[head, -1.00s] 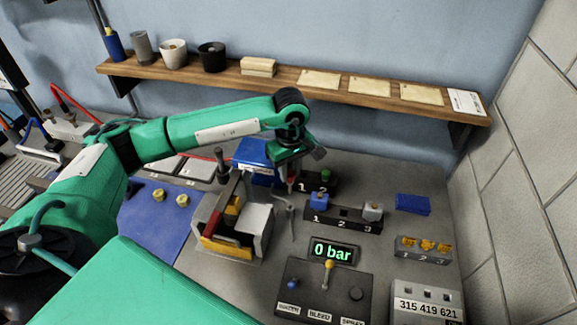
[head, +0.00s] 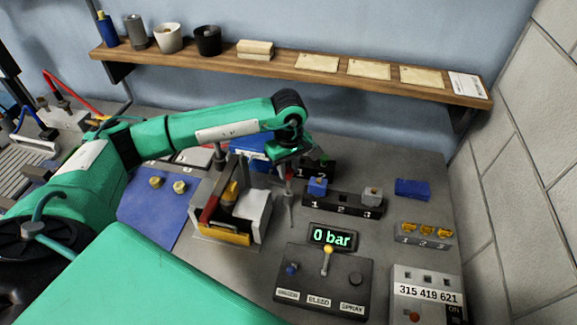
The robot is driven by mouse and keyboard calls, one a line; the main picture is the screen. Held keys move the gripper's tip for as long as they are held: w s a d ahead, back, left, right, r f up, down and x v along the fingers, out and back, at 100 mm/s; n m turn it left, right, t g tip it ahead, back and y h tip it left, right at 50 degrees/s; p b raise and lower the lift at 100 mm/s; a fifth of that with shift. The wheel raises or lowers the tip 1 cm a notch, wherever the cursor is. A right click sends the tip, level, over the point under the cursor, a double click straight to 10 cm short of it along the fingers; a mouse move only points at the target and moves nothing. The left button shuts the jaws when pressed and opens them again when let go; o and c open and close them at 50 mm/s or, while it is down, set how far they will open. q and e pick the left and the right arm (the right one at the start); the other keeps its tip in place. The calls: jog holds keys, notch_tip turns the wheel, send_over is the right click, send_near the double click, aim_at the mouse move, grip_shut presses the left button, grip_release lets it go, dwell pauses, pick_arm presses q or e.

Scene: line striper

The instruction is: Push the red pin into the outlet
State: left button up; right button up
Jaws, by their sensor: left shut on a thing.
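My left gripper (head: 288,171) points down just left of a black block (head: 322,172) marked 1 and 2. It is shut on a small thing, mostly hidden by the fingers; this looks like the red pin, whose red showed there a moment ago. A green pin stands at slot 2 of that block. I cannot tell which opening is the outlet. My right gripper is out of view.
A black rack (head: 343,206) marked 1 to 3 holds a blue block (head: 317,186) and a grey one (head: 372,196). A control panel (head: 322,283) and a display (head: 332,237) reading 0 bar stand in front. A blue mat (head: 150,212) lies left; a shelf (head: 300,71) runs behind.

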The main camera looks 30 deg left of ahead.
aim_at(288, 179)
pick_arm(q)
jog(key=shift+f+b, duration=3.1)
jog(key=shift+b, duration=0.65)
dwell(1.4)
jog(key=o, duration=1.3)
jog(key=shift+r, duration=0.15)
jog(key=shift+r+p, duration=1.15)
jog(key=shift+r, duration=2.25)
jog(key=shift+f, duration=0.1)
